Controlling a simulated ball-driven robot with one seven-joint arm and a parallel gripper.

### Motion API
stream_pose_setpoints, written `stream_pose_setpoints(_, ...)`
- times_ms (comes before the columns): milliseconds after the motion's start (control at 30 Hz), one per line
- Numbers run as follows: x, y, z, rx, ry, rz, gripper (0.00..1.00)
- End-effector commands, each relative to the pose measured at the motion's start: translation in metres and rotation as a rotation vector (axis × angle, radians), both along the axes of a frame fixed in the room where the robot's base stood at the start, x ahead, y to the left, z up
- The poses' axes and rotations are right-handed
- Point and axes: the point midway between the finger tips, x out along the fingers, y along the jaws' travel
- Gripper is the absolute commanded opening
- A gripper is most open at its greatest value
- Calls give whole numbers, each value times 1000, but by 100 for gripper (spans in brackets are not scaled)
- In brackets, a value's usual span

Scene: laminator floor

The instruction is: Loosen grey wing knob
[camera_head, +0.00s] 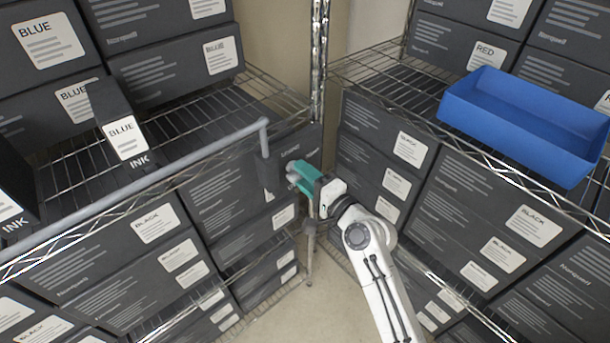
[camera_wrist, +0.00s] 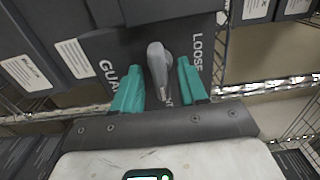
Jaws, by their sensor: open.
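The grey wing knob (camera_wrist: 157,68) stands on a dark panel (camera_wrist: 110,45) with pale lettering, of which "LOOSE" and "GUA" can be read. In the wrist view the knob's wing points roughly along my fingers. My gripper (camera_wrist: 159,80) is open, with one teal finger on each side of the knob and a visible gap to each. In the head view my gripper (camera_head: 303,175) reaches the dark panel near the shelf corner post. The knob there is mostly hidden by the fingers.
A grey rail (camera_head: 170,173) runs along the left shelf's front and bends down beside the panel. Wire shelves with dark ink boxes stand on both sides. A blue bin (camera_head: 520,125) sits on the right shelf. A metal corner post (camera_head: 318,60) rises close behind my gripper.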

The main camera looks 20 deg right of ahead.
Motion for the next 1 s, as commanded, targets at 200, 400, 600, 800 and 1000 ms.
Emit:
stream_pose_setpoints(200, 0, 0, 0, 0, 0, 1, 35)
stream_pose_setpoints(400, 0, 0, 0, 0, 0, 1, 16)
stream_pose_setpoints(600, 0, 0, 0, 0, 1, 1, 0)
stream_pose_setpoints(800, 0, 0, -1, -4, 0, 1, 0)
stream_pose_setpoints(1000, -1, 0, -3, -48, -14, 2, 0)
